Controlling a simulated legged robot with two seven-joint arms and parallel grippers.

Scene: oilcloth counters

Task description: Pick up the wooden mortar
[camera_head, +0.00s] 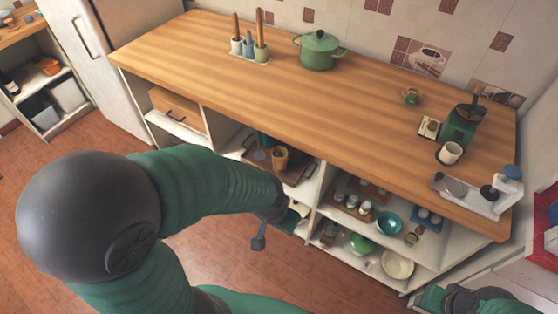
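A brown wooden cup-shaped vessel, which looks like the wooden mortar (279,157), stands on a dark tray (294,176) on the upper shelf under the counter. My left gripper (280,228) is in front of the shelves, below and a little in front of the tray. Its fingers look spread, with nothing visible between them, and it is apart from the mortar. My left forearm passes in front of the shelf to the left of the tray. Part of my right arm shows at the bottom right edge; its fingers are not visible.
The wooden countertop (300,85) overhangs the shelves. A white divider (318,195) stands right of the tray, with jars (352,201), a teal bowl (389,223) and a cream bowl (397,264) beyond it. A green pot (319,50) stands on the counter. Open floor lies in front.

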